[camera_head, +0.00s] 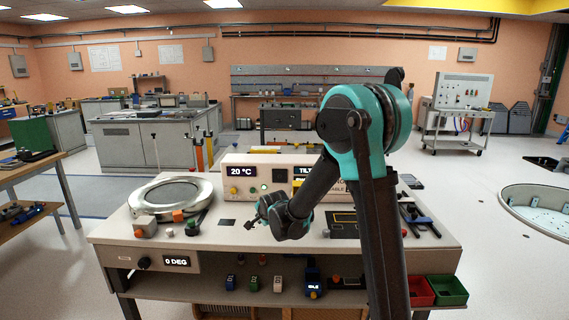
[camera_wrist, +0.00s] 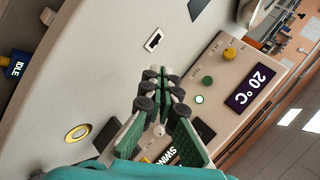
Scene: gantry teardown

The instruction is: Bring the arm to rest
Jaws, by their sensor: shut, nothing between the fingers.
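My arm (camera_head: 365,125), teal and black, rises in front of the bench in the head view and bends down to the left. My gripper (camera_head: 250,222) is over the middle of the bench top (camera_head: 110,232), left of the arm's upright links. In the wrist view my gripper (camera_wrist: 160,85) shows its fingers together with nothing between them. It hangs apart from the control box, over the pale bench surface. Part of the bench top behind my arm is hidden.
A control box (camera_head: 237,180) reading 20 °C stands behind my gripper. A round metal ring fixture (camera_head: 172,195) lies on the left. Red (camera_head: 420,291) and green (camera_head: 449,290) bins sit at the lower right. A round floor pit (camera_head: 540,203) is on the right.

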